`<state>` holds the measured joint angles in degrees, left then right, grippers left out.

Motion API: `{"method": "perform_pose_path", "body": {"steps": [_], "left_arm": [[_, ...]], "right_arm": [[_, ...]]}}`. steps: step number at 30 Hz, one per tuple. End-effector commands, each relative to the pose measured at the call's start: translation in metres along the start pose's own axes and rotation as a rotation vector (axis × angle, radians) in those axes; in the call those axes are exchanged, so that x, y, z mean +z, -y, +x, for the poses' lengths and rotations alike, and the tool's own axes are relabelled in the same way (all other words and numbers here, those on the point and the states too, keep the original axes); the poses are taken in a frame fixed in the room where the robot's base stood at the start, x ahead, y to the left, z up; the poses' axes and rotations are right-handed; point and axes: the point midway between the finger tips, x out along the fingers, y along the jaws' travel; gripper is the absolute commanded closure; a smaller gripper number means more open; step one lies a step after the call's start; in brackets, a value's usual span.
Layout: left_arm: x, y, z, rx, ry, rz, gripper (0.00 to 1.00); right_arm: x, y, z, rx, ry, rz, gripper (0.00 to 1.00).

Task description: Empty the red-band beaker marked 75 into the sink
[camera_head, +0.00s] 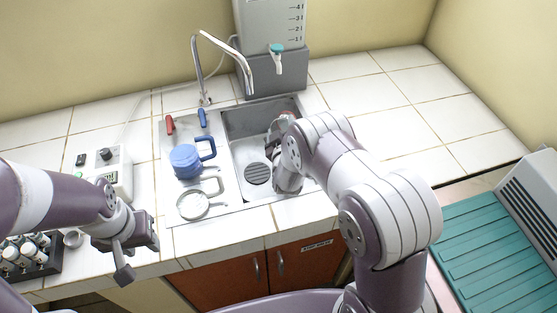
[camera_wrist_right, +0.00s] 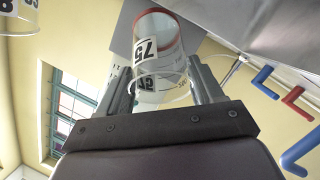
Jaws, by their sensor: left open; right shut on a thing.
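The red-band beaker marked 75 (camera_wrist_right: 163,28) is clear, with a white label and a red rim. It is between the fingers of my right gripper (camera_wrist_right: 161,82), which is shut on it. In the head view my right gripper (camera_head: 281,128) is over the right part of the steel sink (camera_head: 240,126). A bit of the red band shows there, and the arm hides most of the beaker. The beaker looks tilted; I cannot tell whether liquid is in it. My left gripper (camera_head: 137,252) is open and empty near the counter's front edge, left of the sink.
A curved faucet (camera_head: 196,62) stands behind the sink. A rack of vials (camera_head: 27,254) is at far left. The tiled counter right of the sink is clear.

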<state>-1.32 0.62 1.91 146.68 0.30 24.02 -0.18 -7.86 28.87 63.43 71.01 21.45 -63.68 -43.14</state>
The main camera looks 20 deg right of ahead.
Motion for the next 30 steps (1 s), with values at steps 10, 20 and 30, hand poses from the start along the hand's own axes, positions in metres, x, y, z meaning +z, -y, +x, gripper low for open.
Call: {"method": "perform_pose_path", "body": {"steps": [10,20,30], "left_arm": [[0.001,0.000,0.008,0.000,0.000,0.000,0.57],[0.002,0.000,0.015,0.000,0.000,0.000,0.57],[0.003,0.000,0.022,0.000,0.000,0.000,0.57]], "right_arm": [[0.000,0.001,-0.001,0.029,-0.035,-0.012,0.82],[-0.001,0.000,-0.002,0.057,-0.068,-0.022,0.82],[-0.001,0.001,-0.004,0.084,-0.102,-0.035,0.82]]}}
